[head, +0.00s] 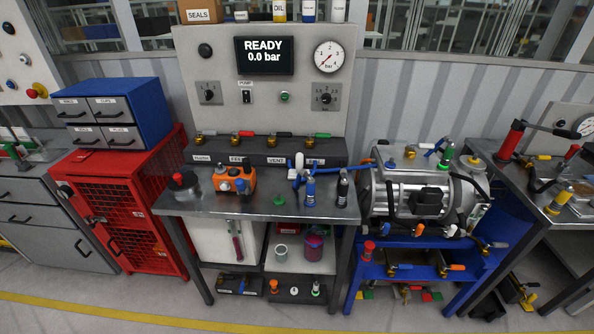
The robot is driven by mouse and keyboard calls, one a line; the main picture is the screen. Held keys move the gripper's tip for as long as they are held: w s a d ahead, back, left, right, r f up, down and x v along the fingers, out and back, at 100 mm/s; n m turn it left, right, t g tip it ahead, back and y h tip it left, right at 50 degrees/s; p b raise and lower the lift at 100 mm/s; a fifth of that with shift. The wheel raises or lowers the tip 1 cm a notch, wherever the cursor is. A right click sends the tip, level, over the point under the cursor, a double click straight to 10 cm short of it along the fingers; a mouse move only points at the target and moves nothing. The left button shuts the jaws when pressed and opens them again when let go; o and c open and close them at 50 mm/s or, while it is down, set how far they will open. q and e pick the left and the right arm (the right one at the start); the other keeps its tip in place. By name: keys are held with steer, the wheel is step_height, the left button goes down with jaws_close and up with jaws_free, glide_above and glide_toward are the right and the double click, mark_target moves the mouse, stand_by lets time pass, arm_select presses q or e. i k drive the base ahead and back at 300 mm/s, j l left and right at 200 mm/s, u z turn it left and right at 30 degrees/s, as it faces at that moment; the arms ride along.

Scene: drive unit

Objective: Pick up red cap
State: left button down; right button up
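A small red stepped piece (369,250) that looks like the red cap is at the front left edge of the blue stand (440,262), below the silver drive unit (425,195). It is small in the picture, and I cannot tell whether it is fitted onto something or loose. Neither of my grippers shows in the head view.
An orange device (234,180), a green cap (279,200) and blue-and-white fittings (302,180) stand on the bench (255,207). A red cabinet (115,205) is at left. A second bench (520,185) with tools is at right. Floor in front is clear.

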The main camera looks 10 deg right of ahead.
mark_target(369, 246)
steer(key=z, duration=1.2)
